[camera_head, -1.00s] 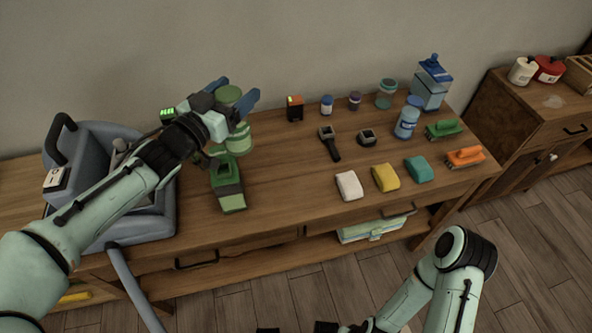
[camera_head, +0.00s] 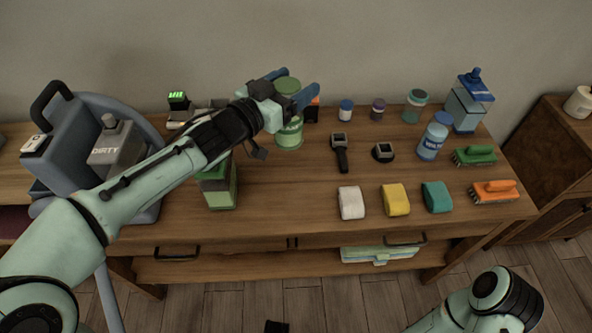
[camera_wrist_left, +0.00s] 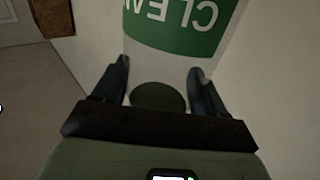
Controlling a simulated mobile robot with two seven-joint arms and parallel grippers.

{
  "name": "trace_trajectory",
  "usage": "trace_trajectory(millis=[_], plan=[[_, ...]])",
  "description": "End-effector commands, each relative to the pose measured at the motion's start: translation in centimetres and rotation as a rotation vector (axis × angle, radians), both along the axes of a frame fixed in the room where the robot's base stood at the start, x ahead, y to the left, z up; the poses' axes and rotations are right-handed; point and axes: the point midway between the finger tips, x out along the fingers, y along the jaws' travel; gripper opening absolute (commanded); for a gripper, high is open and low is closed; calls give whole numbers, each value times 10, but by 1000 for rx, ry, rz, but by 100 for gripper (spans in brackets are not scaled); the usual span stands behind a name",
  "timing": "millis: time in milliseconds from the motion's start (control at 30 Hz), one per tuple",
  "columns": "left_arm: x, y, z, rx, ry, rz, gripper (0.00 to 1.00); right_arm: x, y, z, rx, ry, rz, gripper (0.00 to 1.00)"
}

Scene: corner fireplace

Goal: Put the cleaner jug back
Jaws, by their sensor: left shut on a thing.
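The cleaner jug (camera_head: 289,134) is a green and pale cylinder with a green top, standing upright in the head view. My left gripper (camera_head: 292,90) is shut on its upper part, with blue fingers on either side. In the left wrist view the jug (camera_wrist_left: 175,45) shows a green label with white upside-down letters beginning "CLE", and a dark green round part lies between the fingers (camera_wrist_left: 160,85). The jug's base appears over the rear of the table (camera_head: 262,225); I cannot tell whether it touches. My right gripper is out of view; only its arm shows at lower right.
A grey machine with a "DIRTY" tank (camera_head: 117,150) stands at left. A green box (camera_head: 219,188) is near the jug. Sponges (camera_head: 395,199), brushes (camera_head: 474,155), a blue-lidded jar (camera_head: 434,137) and a blue-topped container (camera_head: 468,105) occupy the right. Bare tabletop lies between the green box and white sponge.

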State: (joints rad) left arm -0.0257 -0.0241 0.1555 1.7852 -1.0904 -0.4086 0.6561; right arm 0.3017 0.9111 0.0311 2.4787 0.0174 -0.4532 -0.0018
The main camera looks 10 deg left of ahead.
Motion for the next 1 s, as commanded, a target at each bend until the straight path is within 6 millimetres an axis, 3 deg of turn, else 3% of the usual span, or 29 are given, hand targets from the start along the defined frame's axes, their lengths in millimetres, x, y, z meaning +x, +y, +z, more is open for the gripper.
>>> trace_trajectory(millis=[33,300,500,700,1000], plan=[[1,0,-20,-2,5,1,0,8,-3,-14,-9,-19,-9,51],[2,1,-89,-1,7,2,0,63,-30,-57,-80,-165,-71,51],[1,1,-122,-1,3,1,0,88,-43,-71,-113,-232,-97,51],[0,0,-137,0,1,1,0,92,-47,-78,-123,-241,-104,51],[1,1,-184,1,3,2,0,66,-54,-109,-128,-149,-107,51]])
